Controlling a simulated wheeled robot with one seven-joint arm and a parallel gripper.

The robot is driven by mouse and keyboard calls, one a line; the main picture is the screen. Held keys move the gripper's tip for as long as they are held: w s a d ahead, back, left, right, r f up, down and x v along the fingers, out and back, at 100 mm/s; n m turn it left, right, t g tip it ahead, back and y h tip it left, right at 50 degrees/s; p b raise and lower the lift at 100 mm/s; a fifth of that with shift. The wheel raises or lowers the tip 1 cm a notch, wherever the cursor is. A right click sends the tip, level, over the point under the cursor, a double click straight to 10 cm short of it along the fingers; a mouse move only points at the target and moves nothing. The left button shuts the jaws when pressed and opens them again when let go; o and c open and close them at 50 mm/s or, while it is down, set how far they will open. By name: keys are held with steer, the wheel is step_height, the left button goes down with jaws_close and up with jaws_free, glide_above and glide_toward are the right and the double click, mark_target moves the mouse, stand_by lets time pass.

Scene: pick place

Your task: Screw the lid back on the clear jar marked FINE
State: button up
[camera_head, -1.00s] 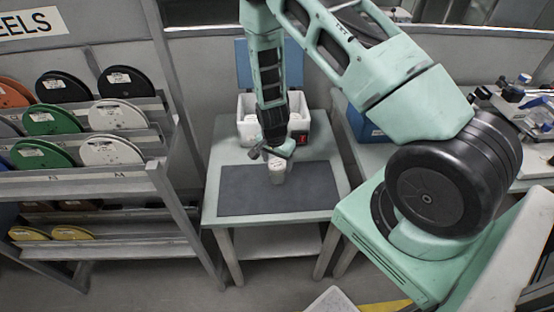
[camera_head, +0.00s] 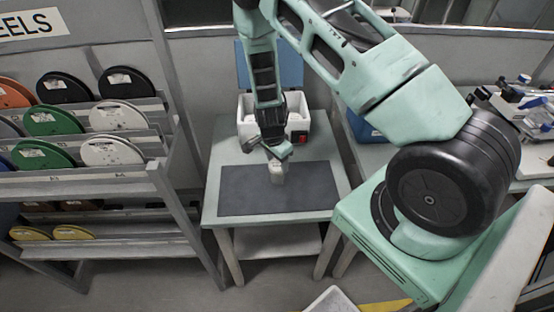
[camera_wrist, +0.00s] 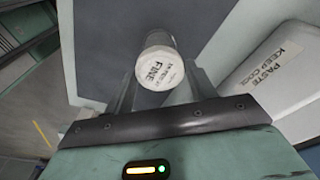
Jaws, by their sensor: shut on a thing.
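The small pale jar marked FINE (camera_head: 278,174) stands upright over the dark mat, under my gripper (camera_head: 277,160). In the wrist view, its round white lid end (camera_wrist: 160,72) faces the camera and bears the printed word FINE with smaller text. My gripper (camera_wrist: 160,75) has one finger on each side of this white end and is shut on it. The join between lid and jar is too small to make out, so I cannot tell how the lid sits.
The dark mat (camera_head: 235,190) lies on a pale table (camera_head: 212,216). Behind it stands a white bin (camera_head: 246,128) with a raised blue lid; its label reads PASTE in the wrist view. A reel rack (camera_head: 165,200) stands left. The mat is otherwise clear.

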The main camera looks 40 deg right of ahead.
steer(key=m+p, duration=0.1)
steer(key=m, duration=0.3)
stand_by(0.3)
steer(key=m+p, duration=0.1)
steer(key=m, duration=0.2)
steer(key=shift+m+g+p, duration=0.3)
steer(key=shift+m+g, duration=0.1)
steer(key=m+p, duration=0.1)
steer(key=m, duration=0.2)
steer(key=shift+w+r+y, duration=0.1)
steer(key=shift+y, duration=0.2)
steer(key=shift+m, duration=0.7)
